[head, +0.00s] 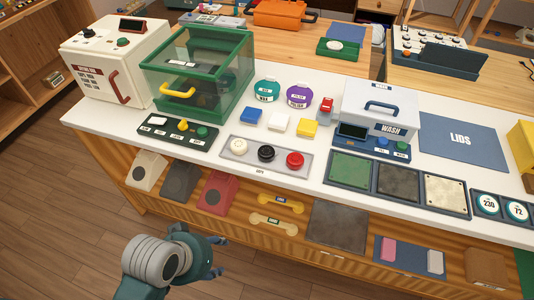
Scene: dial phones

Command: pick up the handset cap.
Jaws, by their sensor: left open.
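Three round caps sit on a pale grey tray (226,155) on the white counter: a white one (239,147), a black one (266,153) and a red one (294,160). I cannot tell which thing is the handset cap. Two handset-shaped pieces, one yellow (281,203) and one cream (273,225), lie on the lower wooden shelf. My left gripper (220,256) is open with nothing seen between its teal fingers. It is in front of the shelf, below and left of the handset pieces, apart from everything. My right gripper is not in view.
Blue, white and yellow blocks (279,124) stand behind the tray. A green clear-walled box (197,75) is at the back left, a wash unit (378,112) at the right. Phone bodies (180,184) fill the shelf's left. The wooden floor (60,230) is clear.

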